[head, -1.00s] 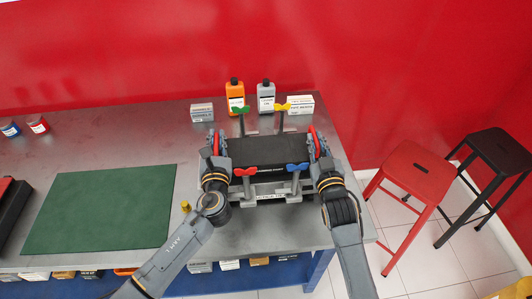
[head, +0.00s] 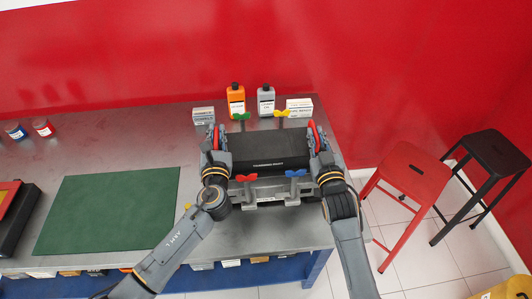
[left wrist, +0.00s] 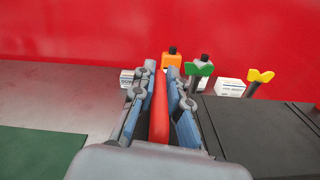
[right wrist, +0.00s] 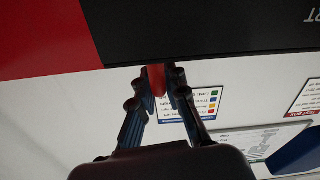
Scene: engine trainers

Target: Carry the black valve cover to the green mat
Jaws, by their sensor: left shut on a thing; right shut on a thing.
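The black valve cover (head: 270,151) is a dark box with a red handle at each end, held level between my two grippers at the engine stand on the bench. My left gripper (head: 214,140) is shut on the left red handle (left wrist: 159,108). My right gripper (head: 314,135) is shut on the right red handle (right wrist: 156,82). The cover also shows in the left wrist view (left wrist: 262,135) and in the right wrist view (right wrist: 200,30). The green mat (head: 108,212) lies flat and bare on the bench to the left.
Green (head: 242,117), yellow (head: 282,114), red (head: 246,178) and blue (head: 295,173) wing-topped clamps stand around the stand. Orange (head: 236,102) and grey (head: 266,101) bottles and small boxes stand behind. A dark case (head: 15,215) lies left of the mat.

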